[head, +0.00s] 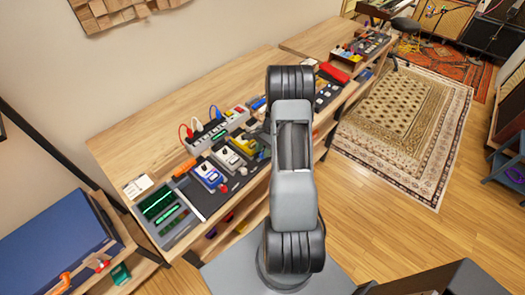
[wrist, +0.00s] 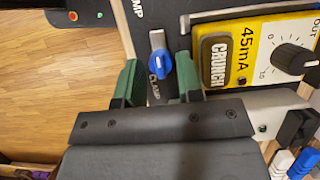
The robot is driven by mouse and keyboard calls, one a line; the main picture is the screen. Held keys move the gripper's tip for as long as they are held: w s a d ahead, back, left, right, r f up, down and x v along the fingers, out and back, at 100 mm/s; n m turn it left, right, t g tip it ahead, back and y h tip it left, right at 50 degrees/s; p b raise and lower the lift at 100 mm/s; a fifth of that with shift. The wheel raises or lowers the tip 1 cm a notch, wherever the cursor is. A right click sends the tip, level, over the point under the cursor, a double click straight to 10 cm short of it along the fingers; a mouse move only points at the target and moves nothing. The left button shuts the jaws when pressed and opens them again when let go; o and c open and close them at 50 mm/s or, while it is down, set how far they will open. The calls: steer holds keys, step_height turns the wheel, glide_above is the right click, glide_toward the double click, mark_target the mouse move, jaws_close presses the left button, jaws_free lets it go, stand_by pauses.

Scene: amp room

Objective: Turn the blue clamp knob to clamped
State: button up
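The blue clamp knob (wrist: 162,68) shows in the wrist view on a dark panel, with a pale grey bar pointing toward the top of the picture. The knob sits between or just past the fingertips; I see a gap on both sides and cannot tell the depth. In the head view my arm hides the gripper, and I cannot make out the knob.
A yellow pedal (wrist: 255,55) marked "CRUNCH" stands close right of the knob. Black, white and blue plugs (wrist: 296,140) lie at lower right. Wooden floor (wrist: 55,90) shows at left. In the head view, the bench (head: 130,140) holds several pedals and a power strip (head: 215,130).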

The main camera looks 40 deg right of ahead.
steer(key=shift+a+f, duration=0.2)
steer(key=shift+f, duration=0.2)
steer(key=shift+c, duration=0.5)
steer(key=c, duration=0.5)
